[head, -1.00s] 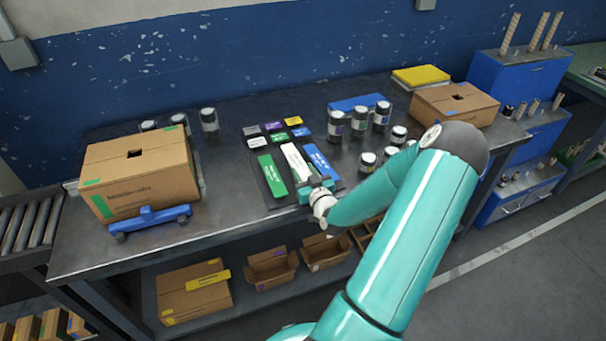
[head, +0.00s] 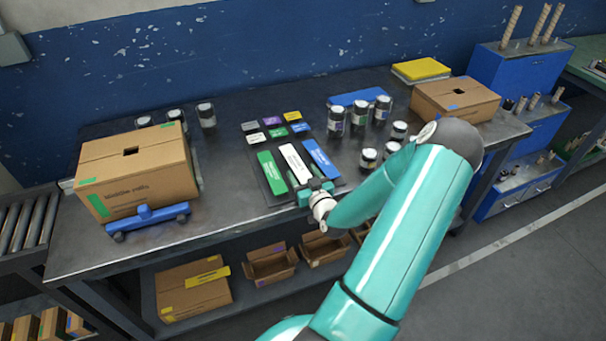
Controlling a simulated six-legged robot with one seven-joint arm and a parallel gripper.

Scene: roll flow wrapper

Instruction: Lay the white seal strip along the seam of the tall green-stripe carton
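The white seal strip (head: 294,162) lies on a dark mat (head: 281,200) on the bench, between a green strip (head: 271,174) and a blue strip (head: 322,158). My gripper (head: 304,178) is at the near end of the white strip, its fingers apparently spread to either side of it. It looks open, and the strip seems to lie flat; contact cannot be told. A large brown carton with green marks (head: 140,172) stands at the left of the bench, with a dark slot in its top. A blue holder (head: 150,218) is at its front.
Several small coloured labels (head: 277,132) lie behind the strips. Several jars (head: 359,116) stand right of the mat, close to my arm. Another brown carton (head: 455,100) is at the back right. Bare bench top (head: 225,210) lies between the left carton and the mat.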

